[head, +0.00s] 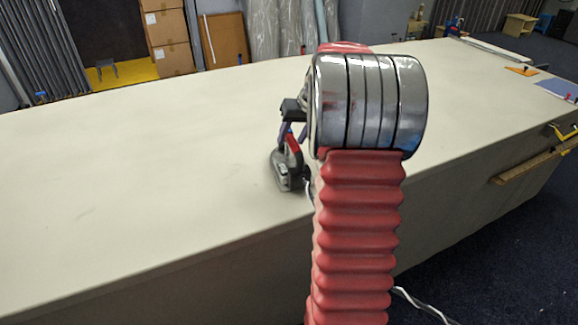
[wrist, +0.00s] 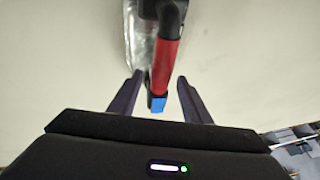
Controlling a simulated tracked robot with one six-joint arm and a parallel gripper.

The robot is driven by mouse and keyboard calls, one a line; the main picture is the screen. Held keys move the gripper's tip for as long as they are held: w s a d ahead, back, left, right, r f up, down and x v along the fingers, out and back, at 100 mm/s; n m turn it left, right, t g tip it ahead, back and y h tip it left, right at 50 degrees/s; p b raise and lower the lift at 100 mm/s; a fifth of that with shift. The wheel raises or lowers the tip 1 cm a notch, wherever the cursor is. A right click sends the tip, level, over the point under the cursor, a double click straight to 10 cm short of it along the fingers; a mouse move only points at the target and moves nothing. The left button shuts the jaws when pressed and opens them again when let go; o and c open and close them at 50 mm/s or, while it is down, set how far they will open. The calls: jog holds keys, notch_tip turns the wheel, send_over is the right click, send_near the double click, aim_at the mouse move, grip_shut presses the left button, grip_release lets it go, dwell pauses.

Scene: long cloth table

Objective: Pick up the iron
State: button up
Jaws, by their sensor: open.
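The iron (head: 283,174) stands on the cloth table near its front edge, partly hidden behind my arm in the head view. It has a grey and silvery body and a red handle. In the wrist view the red handle (wrist: 165,66) with a blue end runs between my fingers, and the body lies beyond at the top, cut off by the frame. My gripper (wrist: 160,79) is open, with one finger on each side of the handle and a gap on both sides. In the head view my gripper (head: 294,132) is over the iron.
The cloth table (head: 130,190) is bare to the left of the iron. An orange item (head: 521,70) and a blue item (head: 558,90) lie at its far right. A yellow tool (head: 563,133) is at the right edge. Cardboard boxes (head: 167,30) stand behind the table.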

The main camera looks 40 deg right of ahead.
grip_shut()
dwell(0.4)
jog(key=shift+w+r, duration=0.1)
jog(key=shift+r, duration=0.05)
jog(key=shift+d+r, duration=0.1)
jog(key=shift+r, duration=0.65)
notch_tip(320, 180, up, 8)
jog(key=shift+r, duration=0.25)
dwell(0.4)
